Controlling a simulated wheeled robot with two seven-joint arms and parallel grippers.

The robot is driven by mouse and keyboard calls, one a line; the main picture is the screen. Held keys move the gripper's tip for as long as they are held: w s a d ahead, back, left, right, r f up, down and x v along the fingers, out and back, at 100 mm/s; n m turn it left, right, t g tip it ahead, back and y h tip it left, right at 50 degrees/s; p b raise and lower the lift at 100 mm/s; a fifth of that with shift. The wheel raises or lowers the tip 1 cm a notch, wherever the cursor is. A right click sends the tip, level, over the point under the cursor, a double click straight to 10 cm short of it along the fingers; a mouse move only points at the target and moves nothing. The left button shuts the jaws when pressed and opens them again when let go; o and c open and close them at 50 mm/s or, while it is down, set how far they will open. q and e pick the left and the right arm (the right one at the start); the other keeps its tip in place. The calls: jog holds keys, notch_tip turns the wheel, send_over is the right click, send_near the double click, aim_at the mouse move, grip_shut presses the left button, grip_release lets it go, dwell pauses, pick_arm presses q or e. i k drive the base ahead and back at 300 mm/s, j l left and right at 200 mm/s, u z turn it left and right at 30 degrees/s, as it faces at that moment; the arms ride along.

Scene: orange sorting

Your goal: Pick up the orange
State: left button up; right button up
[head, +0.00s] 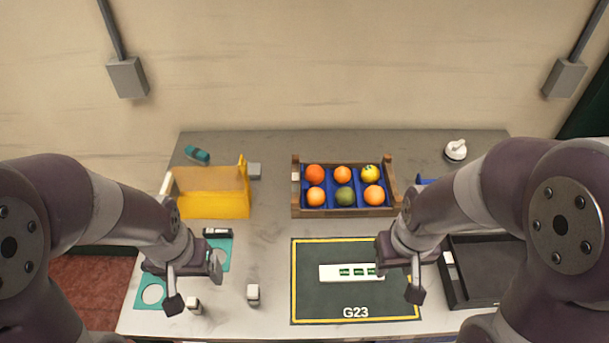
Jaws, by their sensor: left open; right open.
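A wooden crate (300,212) with a blue divided insert stands at the back middle of the table. Several round fruits sit in its compartments: a red-orange one (314,174) at back left, an orange (342,174) at back middle, a yellow one (370,173) at back right, an orange (316,197) at front left, a dark green one (344,196) at front middle and an orange (372,195) at front right. My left gripper (194,284) is open and empty over the left front of the table. My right gripper (402,275) is open and empty over the mat's right side, in front of the crate.
A dark mat (310,300) marked G23 bears a white strip (330,273). A yellow holder (212,205) stands at left, a black tray (490,275) at right. A white-topped item (455,150) is at back right.

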aim_at(370, 174)
jog(key=i+l, duration=0.6)
jog(key=i, duration=0.2)
jog(key=k+l+z, duration=0.05)
